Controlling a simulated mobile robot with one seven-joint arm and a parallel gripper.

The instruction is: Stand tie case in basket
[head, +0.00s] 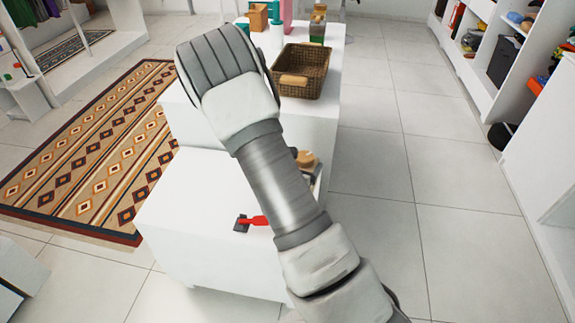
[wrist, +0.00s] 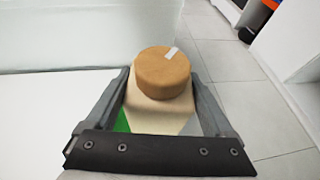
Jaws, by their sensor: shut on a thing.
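In the wrist view, my gripper (wrist: 163,100) has a finger on each side of a cream-bodied item with a round tan top (wrist: 163,72), shut on it. The tan top has a small white mark. The item seems to be the tie case, but I cannot be sure. In the head view its tan top (head: 306,158) shows beside my arm, which hides most of my gripper. The brown woven basket (head: 314,88) stands on the higher white surface, beyond my gripper. Another tan item (head: 293,80) lies in the basket at its near left.
A red-handled tool (head: 252,221) lies on the lower white surface (head: 190,215). A bottle (head: 318,22) and other containers stand behind the basket. A patterned rug (head: 95,145) covers the floor at left. Shelves (head: 500,70) stand at right, with clear tiled floor between.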

